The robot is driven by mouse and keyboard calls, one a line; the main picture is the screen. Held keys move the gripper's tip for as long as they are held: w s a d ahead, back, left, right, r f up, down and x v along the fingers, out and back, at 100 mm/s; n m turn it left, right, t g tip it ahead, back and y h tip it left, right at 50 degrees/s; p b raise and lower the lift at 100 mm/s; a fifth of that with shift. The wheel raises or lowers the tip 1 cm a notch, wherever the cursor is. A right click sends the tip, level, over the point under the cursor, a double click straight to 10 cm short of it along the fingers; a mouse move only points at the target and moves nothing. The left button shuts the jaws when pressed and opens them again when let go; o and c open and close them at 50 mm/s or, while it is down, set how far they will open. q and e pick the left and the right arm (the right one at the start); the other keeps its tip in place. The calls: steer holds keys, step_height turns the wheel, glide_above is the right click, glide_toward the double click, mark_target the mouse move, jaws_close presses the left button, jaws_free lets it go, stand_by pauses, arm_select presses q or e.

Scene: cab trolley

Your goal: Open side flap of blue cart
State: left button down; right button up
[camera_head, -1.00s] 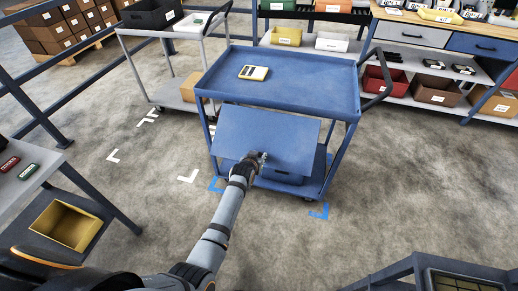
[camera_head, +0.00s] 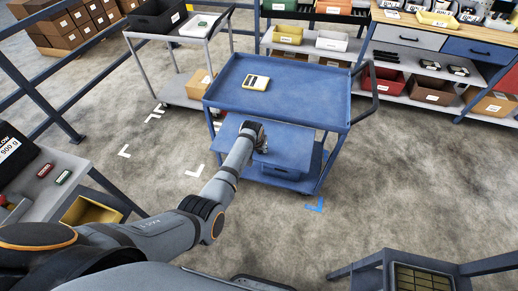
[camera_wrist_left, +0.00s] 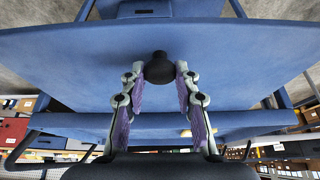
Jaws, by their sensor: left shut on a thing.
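The blue cart (camera_head: 270,107) stands ahead, with its flat top tray uppermost. Its blue side flap (camera_head: 285,138) sits below the tray on the side facing me, tilted outward from the cart. My left gripper (camera_head: 262,143) reaches the flap from the near left. In the left wrist view the flap (camera_wrist_left: 235,65) fills the width, with a dark round knob (camera_wrist_left: 158,68) on its face. The left gripper's fingers (camera_wrist_left: 158,80) are shut around this knob. In the head view the knob is hidden by the gripper. My right gripper is out of view.
A yellow-and-white device (camera_head: 256,83) lies on the cart's tray. A grey trolley (camera_head: 185,90) stands behind left, and a shelf bench (camera_head: 440,95) behind right. A side table (camera_head: 60,185) is at near left. The floor right of the cart is clear.

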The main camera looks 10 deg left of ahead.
arm_select(q)
steer(key=shift+w+r, duration=0.1)
steer(key=shift+r, duration=0.15)
steer(key=c, duration=1)
jaws_free()
steer(key=shift+f, duration=0.15)
steer(key=v, duration=0.7)
steer(key=shift+r, duration=0.25)
